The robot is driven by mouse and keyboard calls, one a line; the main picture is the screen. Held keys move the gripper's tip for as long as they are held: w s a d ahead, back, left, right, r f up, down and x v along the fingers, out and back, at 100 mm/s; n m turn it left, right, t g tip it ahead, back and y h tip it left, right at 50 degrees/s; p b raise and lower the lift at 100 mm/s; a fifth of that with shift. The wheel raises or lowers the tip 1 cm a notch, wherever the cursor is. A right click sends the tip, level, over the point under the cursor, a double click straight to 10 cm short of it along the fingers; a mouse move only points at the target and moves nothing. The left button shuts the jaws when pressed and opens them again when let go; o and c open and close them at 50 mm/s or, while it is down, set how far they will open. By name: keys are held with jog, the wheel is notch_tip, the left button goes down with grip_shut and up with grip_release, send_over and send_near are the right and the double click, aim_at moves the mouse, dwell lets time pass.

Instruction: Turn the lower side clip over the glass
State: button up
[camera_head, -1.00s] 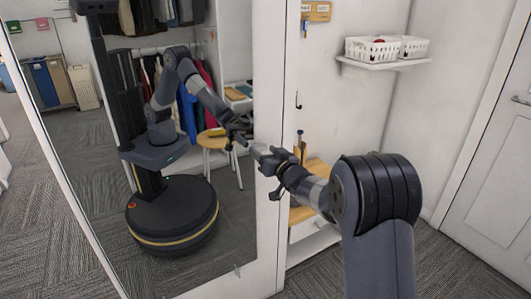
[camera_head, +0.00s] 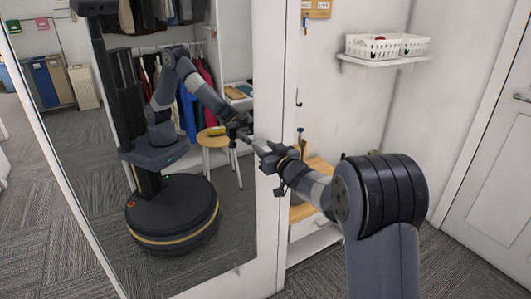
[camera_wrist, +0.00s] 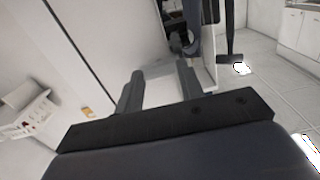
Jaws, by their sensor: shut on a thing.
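The glass is a tall mirror (camera_head: 95,190) in a white frame (camera_head: 268,235), filling the left of the head view. My gripper (camera_head: 260,148) is at the right edge of the glass, by the frame, and its reflection meets it there. In the wrist view my gripper (camera_wrist: 160,85) shows two dark fingers with a gap between them, pointed at the pale frame and mirror edge. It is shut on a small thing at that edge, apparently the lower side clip. The clip itself is hidden or too small to make out, so its angle cannot be told.
A shelf (camera_head: 385,61) with white baskets (camera_head: 373,47) is on the wall to the right. A wooden-topped bench (camera_head: 318,172) stands behind my wrist. A white door (camera_head: 490,175) is at the far right. Carpet (camera_head: 450,270) is clear in front of it.

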dwell(0.3)
jog(key=o, duration=1)
jog(key=shift+s, duration=0.1)
jog(key=v, duration=1)
jog(key=shift+s+d, duration=0.25)
